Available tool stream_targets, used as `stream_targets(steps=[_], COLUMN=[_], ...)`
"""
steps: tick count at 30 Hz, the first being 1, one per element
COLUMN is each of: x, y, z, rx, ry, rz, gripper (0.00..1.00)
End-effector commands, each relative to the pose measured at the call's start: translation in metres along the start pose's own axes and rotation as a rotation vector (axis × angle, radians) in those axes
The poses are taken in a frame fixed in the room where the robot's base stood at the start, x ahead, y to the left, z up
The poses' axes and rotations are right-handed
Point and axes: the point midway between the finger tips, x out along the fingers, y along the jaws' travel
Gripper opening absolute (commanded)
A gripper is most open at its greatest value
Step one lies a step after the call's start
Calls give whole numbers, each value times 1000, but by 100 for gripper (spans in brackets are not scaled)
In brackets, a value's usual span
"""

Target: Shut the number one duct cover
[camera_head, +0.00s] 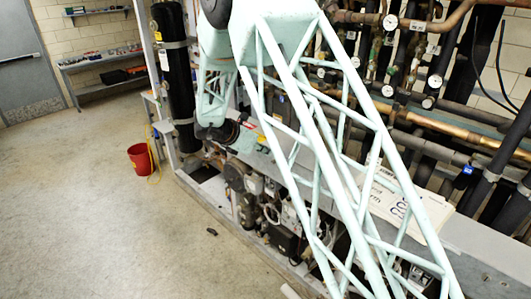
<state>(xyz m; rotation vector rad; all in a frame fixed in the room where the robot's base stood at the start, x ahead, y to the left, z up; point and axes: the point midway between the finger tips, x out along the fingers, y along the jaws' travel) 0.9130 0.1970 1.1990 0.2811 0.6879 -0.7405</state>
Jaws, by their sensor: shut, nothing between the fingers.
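My mint-green lattice arm crosses the middle of the view and hides much of the rack behind it. My gripper (233,134) shows small and dark at the arm's far end, low over the left part of the rack. It is shut and empty. A long grey duct (462,240) runs along the rack, from near my gripper to the lower right. I cannot make out a number one on any cover, nor tell which panel is that cover or whether it stands open. Whether my gripper touches the duct is unclear.
A black cylinder (174,70) stands upright at the rack's left end. A red bucket (140,158) is on the floor beside it. Pipes with gauges (390,22) fill the back right. A small dark object (212,232) lies on the floor. The floor (90,230) at left is mostly clear.

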Motion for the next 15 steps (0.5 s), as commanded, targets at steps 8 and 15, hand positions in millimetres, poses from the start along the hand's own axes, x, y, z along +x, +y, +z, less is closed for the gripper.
stream_targets(steps=[8,15], x=[11,12], y=[0,0], z=[10,13], rx=[2,0], ry=[-1,-1], rz=[0,0], gripper=[0,0])
